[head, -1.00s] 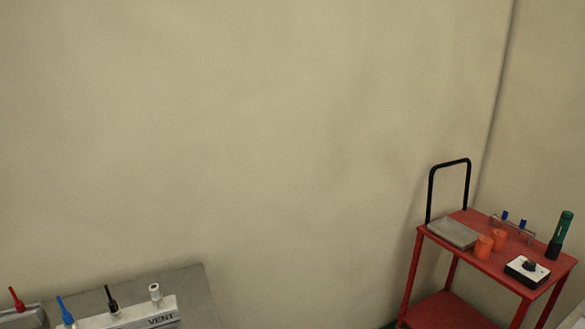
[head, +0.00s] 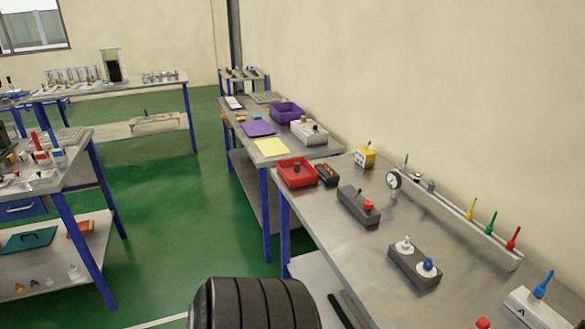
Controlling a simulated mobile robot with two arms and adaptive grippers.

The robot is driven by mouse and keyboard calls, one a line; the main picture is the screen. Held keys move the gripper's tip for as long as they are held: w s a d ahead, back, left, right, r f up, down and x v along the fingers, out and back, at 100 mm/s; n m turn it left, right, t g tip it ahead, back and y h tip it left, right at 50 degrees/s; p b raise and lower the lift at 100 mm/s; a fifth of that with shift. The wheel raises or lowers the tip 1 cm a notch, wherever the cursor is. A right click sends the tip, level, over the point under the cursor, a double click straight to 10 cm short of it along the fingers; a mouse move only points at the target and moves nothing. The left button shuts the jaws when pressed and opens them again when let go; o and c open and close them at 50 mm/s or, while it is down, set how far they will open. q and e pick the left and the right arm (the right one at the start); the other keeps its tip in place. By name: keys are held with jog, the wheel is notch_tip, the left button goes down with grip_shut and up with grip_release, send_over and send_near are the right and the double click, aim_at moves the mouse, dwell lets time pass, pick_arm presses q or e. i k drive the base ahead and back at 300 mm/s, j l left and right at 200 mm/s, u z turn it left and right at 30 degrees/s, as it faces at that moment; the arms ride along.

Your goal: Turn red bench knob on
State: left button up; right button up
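On the near grey bench (head: 330,228) at the right, a dark box with a red knob (head: 368,204) on its top stands near the middle. A red lever (head: 514,238) stands on the right part of the long grey manifold (head: 450,217) along the wall side. Another red piece (head: 483,323) is cut off at the bottom edge. I cannot tell which of these is the red bench knob, nor whether any is on. Neither of my grippers is in view.
Green floor (head: 180,210) lies clear between benches.

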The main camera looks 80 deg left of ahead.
aim_at(368, 205)
jog(key=u, duration=1.95)
jog(key=i+j, duration=0.65)
jog(key=k+u, duration=0.05)
